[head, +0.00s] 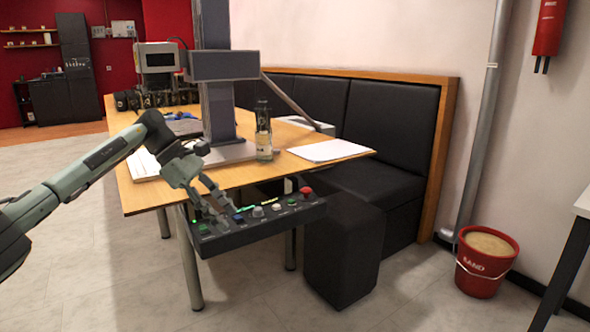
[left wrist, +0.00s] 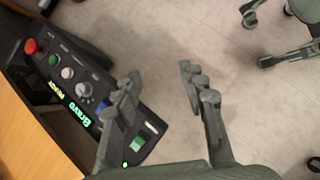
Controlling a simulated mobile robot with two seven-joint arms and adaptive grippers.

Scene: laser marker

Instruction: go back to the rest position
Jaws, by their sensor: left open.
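My left gripper (head: 207,205) is open and empty. In the head view it hangs in front of the left end of the black control panel (head: 270,224), near its green button. In the left wrist view, the two fingers of my left gripper (left wrist: 160,82) are spread, with floor showing between them. The control panel (left wrist: 104,82) lies on the left there, partly behind one finger. A red button (left wrist: 31,46) and a green button (left wrist: 138,143) show on it. I cannot tell whether the finger touches the panel. My right gripper is not seen in the head view.
The wooden table (head: 240,176) carries the laser marker (head: 218,100), a bottle (head: 264,135) and white paper (head: 329,150). A black bench (head: 375,140) stands behind. A red sand bucket (head: 485,262) is at the right. Open floor (head: 110,260) lies left of the table.

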